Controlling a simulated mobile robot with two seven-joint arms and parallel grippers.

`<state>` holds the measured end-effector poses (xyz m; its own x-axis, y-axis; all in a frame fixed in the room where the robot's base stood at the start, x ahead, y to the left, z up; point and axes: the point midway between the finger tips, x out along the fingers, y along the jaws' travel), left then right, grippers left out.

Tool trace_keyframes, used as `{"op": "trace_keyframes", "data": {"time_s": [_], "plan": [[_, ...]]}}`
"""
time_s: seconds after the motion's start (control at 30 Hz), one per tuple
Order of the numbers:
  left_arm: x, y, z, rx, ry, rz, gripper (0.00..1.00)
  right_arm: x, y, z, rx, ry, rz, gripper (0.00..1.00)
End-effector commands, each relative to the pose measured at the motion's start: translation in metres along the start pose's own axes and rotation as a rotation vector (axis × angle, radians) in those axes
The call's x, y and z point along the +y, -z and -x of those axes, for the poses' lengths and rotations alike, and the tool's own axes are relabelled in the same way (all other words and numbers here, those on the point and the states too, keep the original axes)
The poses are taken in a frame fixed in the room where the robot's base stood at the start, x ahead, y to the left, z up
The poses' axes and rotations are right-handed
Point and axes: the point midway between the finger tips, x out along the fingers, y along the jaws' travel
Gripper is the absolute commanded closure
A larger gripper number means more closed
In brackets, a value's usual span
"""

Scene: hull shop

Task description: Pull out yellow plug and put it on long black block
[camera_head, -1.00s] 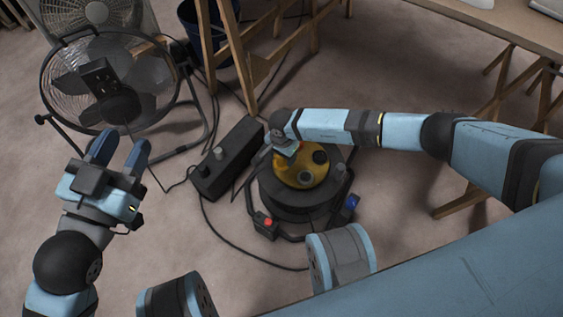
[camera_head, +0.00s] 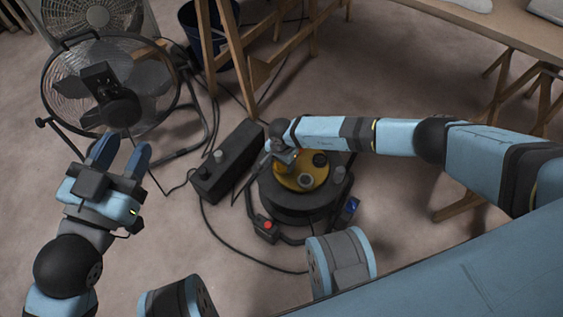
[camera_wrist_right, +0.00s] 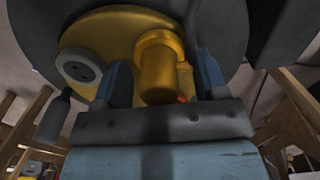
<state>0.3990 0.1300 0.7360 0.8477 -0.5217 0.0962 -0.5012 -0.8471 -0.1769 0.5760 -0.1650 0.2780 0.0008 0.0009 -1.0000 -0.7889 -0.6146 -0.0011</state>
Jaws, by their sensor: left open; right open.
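The yellow plug (camera_wrist_right: 160,72) stands out from the yellow face (camera_wrist_right: 120,24) of a cable reel in the right wrist view. My right gripper (camera_wrist_right: 163,82) is open, its two blue fingers on either side of the plug, with a gap on the left and a narrower one on the right. In the head view my right gripper (camera_head: 281,160) is over the left part of the reel face and hides the plug. The long black block (camera_head: 232,166) lies on the floor left of the reel, with a grey knob-like piece on top. My left gripper (camera_head: 122,152) is open and empty.
The round black reel (camera_head: 300,206) carries a grey socket (camera_head: 306,181) and a red switch (camera_head: 267,225). A floor fan (camera_head: 65,95) stands at the left. Wooden trestle legs (camera_head: 228,50) stand behind the block. Cables run across the floor around the block and reel.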

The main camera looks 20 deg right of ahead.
Motion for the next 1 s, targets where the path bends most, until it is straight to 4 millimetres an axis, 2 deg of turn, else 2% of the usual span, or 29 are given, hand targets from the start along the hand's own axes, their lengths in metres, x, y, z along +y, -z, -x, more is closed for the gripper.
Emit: {"op": "trace_keyframes", "data": {"time_s": [0.5, 0.57, 0.8, 1.0], "plan": [[-0.0001, 0.0000, 0.0000, -0.001, 0.001, 0.000, 0.57, 0.0007, -0.0002, -0.0005, 0.000, -0.001, 0.001, 0.34], [-0.0001, 0.0000, 0.0000, 0.000, 0.001, 0.001, 0.57, 0.0007, -0.0002, -0.0005, 0.000, -0.001, 0.001, 0.46], [-0.0001, 0.0003, 0.0000, 0.000, 0.001, 0.001, 0.57, 0.0008, -0.0003, -0.0006, 0.000, -0.001, 0.001, 1.00], [-0.0010, 0.0028, 0.0001, 0.002, 0.003, 0.000, 0.57, 0.0006, -0.0003, 0.0011, 0.000, -0.001, 0.001, 1.00]]}}
